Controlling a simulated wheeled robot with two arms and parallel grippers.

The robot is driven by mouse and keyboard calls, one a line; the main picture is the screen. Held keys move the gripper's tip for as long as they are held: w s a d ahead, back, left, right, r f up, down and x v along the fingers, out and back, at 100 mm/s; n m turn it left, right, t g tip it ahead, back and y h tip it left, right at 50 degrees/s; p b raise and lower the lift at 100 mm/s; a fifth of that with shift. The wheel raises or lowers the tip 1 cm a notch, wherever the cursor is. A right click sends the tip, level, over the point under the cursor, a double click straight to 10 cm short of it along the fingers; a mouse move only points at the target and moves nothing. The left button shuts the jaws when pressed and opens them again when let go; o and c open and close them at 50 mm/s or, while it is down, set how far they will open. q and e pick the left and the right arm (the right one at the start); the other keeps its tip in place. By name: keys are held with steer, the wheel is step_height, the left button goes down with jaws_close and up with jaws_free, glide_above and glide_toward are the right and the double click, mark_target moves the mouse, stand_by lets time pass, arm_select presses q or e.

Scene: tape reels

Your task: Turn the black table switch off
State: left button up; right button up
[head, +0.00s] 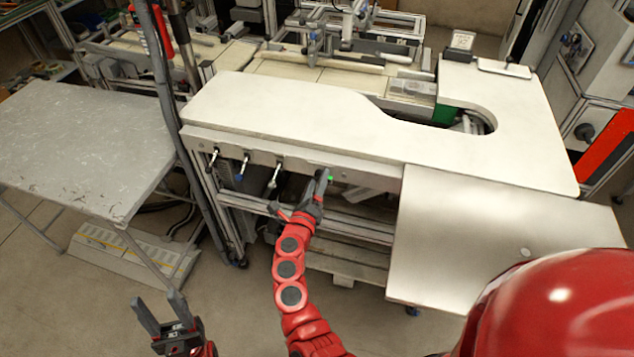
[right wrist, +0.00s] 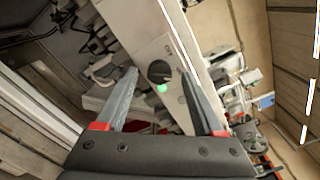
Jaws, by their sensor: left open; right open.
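The black table switch (right wrist: 158,72) is a round dark knob on the pale front rail of the white table, seen in the right wrist view. A green light (right wrist: 162,88) glows at its edge. It also shows in the head view as a green spot (head: 330,178) beside my right gripper (head: 304,189), which hides the knob there. My right gripper is open and empty, its two fingers (right wrist: 159,75) on either side of the knob in the picture. I cannot tell whether they touch it. My left gripper (head: 156,297) is open and empty, low over the floor at bottom left.
The white table (head: 290,110) has several small handles (head: 245,165) along its front rail. A lower side panel (head: 480,235) juts out at right. A grey worn table (head: 75,150) stands at left, with a dark post between.

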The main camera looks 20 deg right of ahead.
steer(key=shift+c, duration=0.3)
jaws_close()
